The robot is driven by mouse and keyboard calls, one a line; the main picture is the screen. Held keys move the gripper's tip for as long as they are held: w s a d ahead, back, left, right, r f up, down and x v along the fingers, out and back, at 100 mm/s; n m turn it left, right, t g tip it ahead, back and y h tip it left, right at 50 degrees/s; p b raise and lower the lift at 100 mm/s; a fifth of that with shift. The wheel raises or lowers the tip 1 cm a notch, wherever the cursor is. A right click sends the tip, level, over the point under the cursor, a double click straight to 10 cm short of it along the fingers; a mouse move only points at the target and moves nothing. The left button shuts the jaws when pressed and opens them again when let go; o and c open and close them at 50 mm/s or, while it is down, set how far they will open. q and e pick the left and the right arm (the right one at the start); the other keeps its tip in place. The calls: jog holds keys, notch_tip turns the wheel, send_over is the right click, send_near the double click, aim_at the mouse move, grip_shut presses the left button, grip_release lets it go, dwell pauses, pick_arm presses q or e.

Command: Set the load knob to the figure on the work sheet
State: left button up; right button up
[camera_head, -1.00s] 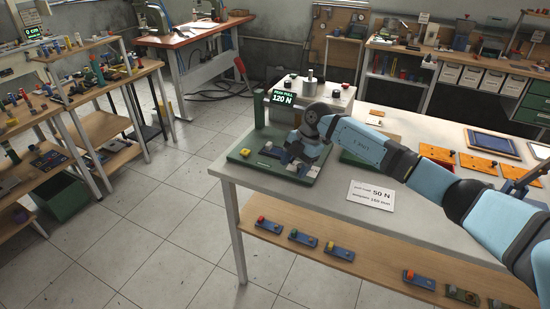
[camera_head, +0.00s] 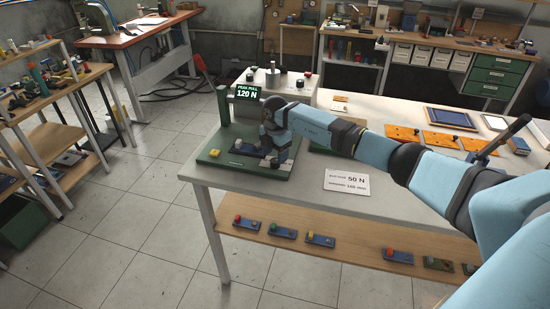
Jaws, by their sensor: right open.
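My left gripper is not in view.
A grey box (camera_head: 297,95) with a metal cylinder and small knobs stands behind the display. Orange plates (camera_head: 440,138) and a blue tray (camera_head: 450,118) lie on the bench to the right. Several small coloured parts sit on the wooden lower shelf (camera_head: 345,248). The bench front around the sheet is clear.

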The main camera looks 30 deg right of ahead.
aim_at(275, 163)
jog(key=shift+f, duration=1.45)
jog(key=shift+c, duration=0.4)
jog(key=c, duration=0.8)
jog(key=shift+c, duration=0.2)
